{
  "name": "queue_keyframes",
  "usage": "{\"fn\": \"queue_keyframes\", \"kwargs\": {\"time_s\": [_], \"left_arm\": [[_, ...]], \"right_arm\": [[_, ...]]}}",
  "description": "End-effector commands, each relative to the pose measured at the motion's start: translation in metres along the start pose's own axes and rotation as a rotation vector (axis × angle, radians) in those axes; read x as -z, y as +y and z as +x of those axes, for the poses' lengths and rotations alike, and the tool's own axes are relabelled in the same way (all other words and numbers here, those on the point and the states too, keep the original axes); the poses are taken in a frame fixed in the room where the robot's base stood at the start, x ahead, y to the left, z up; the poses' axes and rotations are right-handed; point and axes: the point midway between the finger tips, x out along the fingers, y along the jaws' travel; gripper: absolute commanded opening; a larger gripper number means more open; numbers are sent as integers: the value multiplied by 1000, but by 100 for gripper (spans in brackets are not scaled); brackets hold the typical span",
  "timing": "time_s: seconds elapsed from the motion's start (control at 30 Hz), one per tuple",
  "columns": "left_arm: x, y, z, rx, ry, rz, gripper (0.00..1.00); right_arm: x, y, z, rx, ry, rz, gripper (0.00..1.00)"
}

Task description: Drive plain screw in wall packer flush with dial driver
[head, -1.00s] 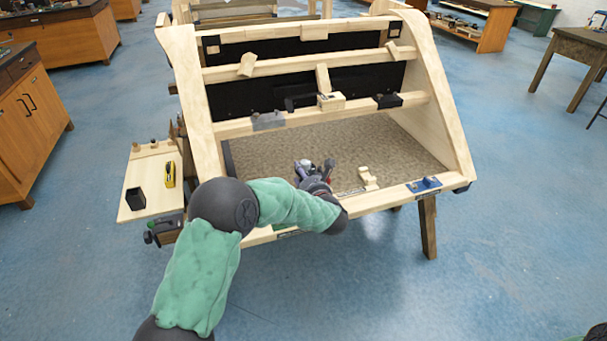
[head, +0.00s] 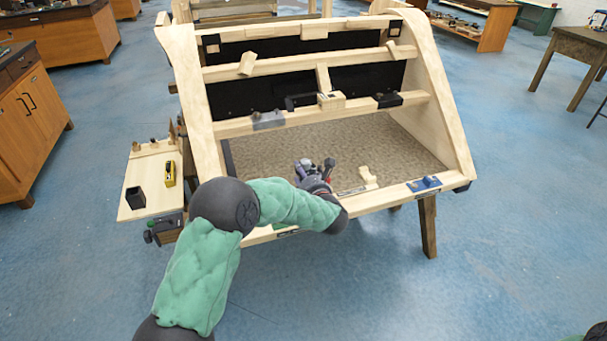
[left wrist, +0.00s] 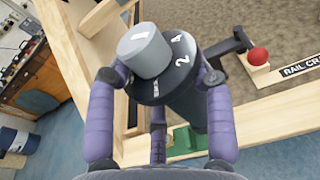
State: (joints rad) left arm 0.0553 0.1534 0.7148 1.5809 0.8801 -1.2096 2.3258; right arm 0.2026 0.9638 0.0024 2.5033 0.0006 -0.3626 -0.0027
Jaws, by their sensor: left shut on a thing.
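My left gripper (head: 316,180) is over the lower front part of the wooden frame. In the left wrist view its purple-grey fingers (left wrist: 160,110) are closed around the dial driver (left wrist: 146,52), a dark cylinder with a light grey cap and white numbers. The driver's lower end is hidden behind its own body and the fingers. A pale wooden block (head: 330,100) sits on the middle rail; I cannot tell whether it is the wall packer. No screw can be made out. My right gripper is not in view.
A red-knobbed crank (left wrist: 258,56) stands close to the driver by a labelled rail. A small wooden piece (head: 368,176) and a blue fixture (head: 424,184) are at the front rail. A side shelf (head: 140,180) holds a black cup (head: 135,197) and yellow tool (head: 170,174).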

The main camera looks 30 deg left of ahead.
Motion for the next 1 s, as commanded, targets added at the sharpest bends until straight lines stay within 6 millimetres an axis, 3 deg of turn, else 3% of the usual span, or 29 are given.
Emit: {"fn": "queue_keyframes", "kwargs": {"time_s": [1.0], "left_arm": [[2, 0, 0, -1, -2, -1, 0]], "right_arm": [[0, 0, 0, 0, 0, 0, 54]]}}
